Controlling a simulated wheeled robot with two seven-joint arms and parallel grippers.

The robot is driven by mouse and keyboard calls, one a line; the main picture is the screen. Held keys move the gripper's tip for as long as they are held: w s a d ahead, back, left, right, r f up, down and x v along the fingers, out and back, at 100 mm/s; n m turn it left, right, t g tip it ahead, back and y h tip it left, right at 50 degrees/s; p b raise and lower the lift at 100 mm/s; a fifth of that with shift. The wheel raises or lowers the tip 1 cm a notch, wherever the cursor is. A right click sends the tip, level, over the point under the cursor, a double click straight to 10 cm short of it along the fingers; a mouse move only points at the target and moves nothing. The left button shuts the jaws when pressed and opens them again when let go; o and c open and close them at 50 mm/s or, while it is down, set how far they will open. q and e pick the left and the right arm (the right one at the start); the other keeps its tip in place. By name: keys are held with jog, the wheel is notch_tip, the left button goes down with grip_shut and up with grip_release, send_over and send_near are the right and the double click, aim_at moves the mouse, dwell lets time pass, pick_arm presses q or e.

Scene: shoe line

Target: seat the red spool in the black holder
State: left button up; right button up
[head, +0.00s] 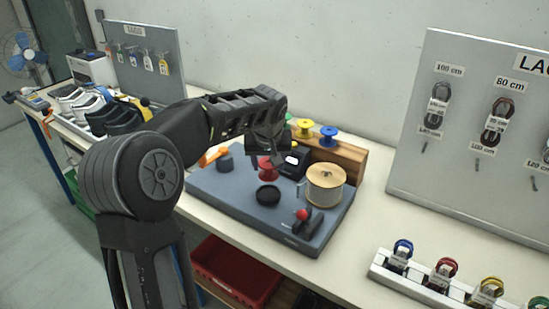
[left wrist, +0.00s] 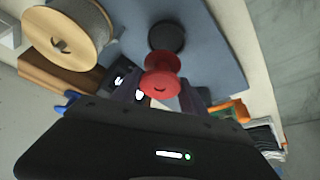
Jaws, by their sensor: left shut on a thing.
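The red spool (head: 268,172) is gripped in my left gripper (head: 267,157), just behind the black holder in the head view. In the left wrist view the red spool (left wrist: 161,77) sits between the two fingers of my left gripper (left wrist: 160,92), its flange facing the camera. The black holder (head: 267,195) is a low round black dish on the blue-grey mat. I cannot tell how high the spool is above the mat. My right gripper is out of view.
The mat (head: 225,196) also carries a large wire spool (head: 325,186), a dark device (head: 292,161) and a red-tipped tool (head: 306,220). Yellow and blue spools (head: 329,134) stand on a wooden rack (head: 345,153) behind. Bare mat lies left of the holder.

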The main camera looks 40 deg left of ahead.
pick_arm(q)
jog(key=shift+s+r, duration=0.1)
jog(key=shift+s, duration=0.15)
jog(key=shift+w+f, duration=0.1)
jog(key=shift+f, duration=0.15)
jog(key=shift+f+b, duration=1.95)
jog(key=shift+f, duration=0.8)
jog(key=shift+b, duration=0.3)
jog(key=shift+f+b, duration=0.55)
jog(key=shift+f, duration=0.05)
jog(key=o, duration=1.1)
